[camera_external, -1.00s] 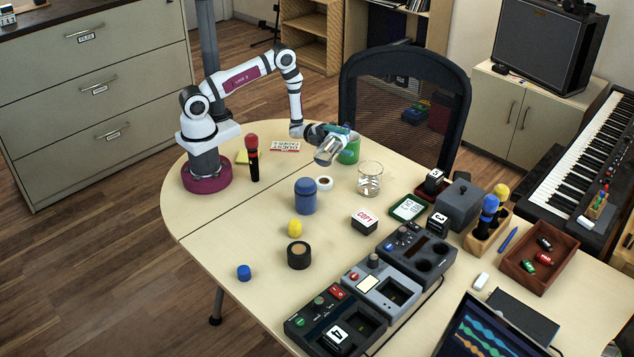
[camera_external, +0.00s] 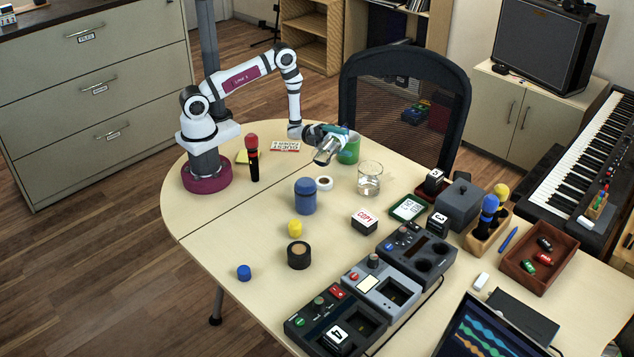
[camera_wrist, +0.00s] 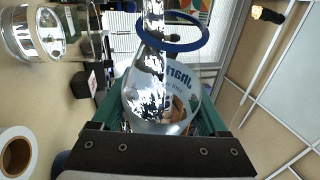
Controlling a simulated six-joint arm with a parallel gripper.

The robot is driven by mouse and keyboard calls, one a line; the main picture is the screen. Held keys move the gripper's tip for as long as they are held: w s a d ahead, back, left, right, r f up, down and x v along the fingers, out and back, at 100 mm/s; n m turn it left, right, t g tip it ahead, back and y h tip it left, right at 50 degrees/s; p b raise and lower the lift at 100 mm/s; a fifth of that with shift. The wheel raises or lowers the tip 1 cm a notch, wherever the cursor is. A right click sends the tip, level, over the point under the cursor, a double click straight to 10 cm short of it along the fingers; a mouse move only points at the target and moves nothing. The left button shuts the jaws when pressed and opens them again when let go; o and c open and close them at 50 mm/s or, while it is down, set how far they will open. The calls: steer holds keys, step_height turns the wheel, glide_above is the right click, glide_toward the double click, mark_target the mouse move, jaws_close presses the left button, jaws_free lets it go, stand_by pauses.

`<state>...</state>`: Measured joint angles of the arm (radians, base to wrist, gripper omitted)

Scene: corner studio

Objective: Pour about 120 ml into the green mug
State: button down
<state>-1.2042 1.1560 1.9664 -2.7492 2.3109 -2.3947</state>
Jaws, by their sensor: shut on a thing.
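My gripper (camera_external: 330,135) is shut on a clear vessel (camera_external: 325,151) and holds it tilted above the table. In the wrist view my gripper's teal fingers (camera_wrist: 158,118) lie on both sides of the clear vessel (camera_wrist: 150,92), which has a blue ring at its far end. The green mug (camera_external: 350,152) stands just behind and to the right of the vessel in the external view, partly hidden by my gripper. Its inside is not visible.
A clear glass (camera_external: 370,184) with some liquid stands to the right. A white tape roll (camera_external: 324,183) and a blue jar (camera_external: 305,200) stand in front. A red-topped microphone (camera_external: 252,160) stands left.

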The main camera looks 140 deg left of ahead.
steer(key=shift+d+r+n, duration=0.1)
steer(key=shift+r+n, duration=0.6)
steer(key=shift+r, duration=0.15)
stand_by(1.2)
steer(key=f+m, duration=0.1)
steer(key=f, duration=0.1)
steer(key=f+m, duration=0.1)
steer(key=shift+w+d+f+m+h, duration=0.15)
steer(key=shift+d+f+m+h, duration=0.1)
steer(key=shift+f+m+h, duration=0.1)
steer(key=shift+f+m+g, duration=0.5)
steer(key=shift+f+m, duration=0.2)
steer(key=shift+m, duration=0.15)
steer(key=shift+d+f+m+h, duration=0.1)
steer(key=shift+f+m+h, duration=0.1)
steer(key=shift+m+h, duration=0.1)
stand_by(0.4)
